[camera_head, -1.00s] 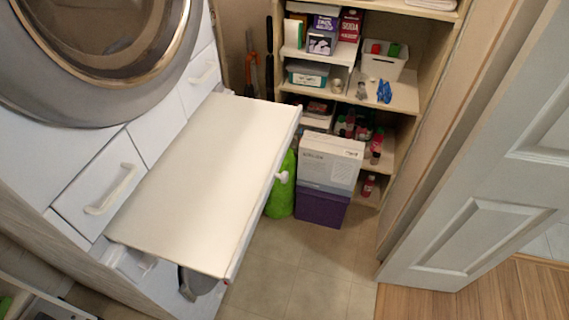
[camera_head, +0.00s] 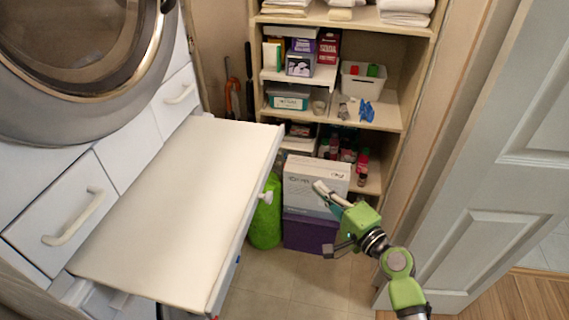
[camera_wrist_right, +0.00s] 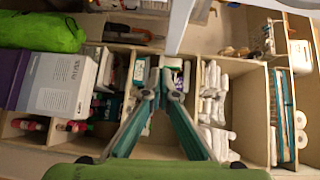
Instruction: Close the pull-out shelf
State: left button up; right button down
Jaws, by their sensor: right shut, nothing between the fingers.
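The pull-out shelf (camera_head: 180,205) is a flat cream board extended out from the white cabinet, below the round machine door. A small white knob (camera_head: 265,198) sits on its front edge. My right gripper (camera_head: 322,190) is right of the knob, apart from it, in front of the boxes on the floor. In the right wrist view its green-grey fingers (camera_wrist_right: 161,78) come together at the tips with nothing between them. My left gripper is not in view.
An open shelf unit (camera_head: 395,115) with boxes, bottles and towels stands at the back. A white-and-purple box (camera_head: 308,232) and a green bag (camera_head: 265,222) stand on the floor. A white door (camera_head: 485,210) is at right. Some tiled floor (camera_head: 280,285) before the shelf is clear.

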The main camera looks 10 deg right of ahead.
notch_tip(320, 180, up, 2)
jog(key=p, duration=0.2)
send_near(277, 151)
jog(key=w+d, duration=0.1)
jog(key=w, duration=0.2)
jog(key=a, duration=0.1)
jog(key=w+a+p, duration=0.1)
jog(key=shift+w+a+r, duration=0.1)
jog(key=shift+w+a, duration=0.1)
jog(key=shift+a, duration=0.15)
jog(key=shift+w+a, duration=0.1)
jog(key=shift+a, duration=0.35)
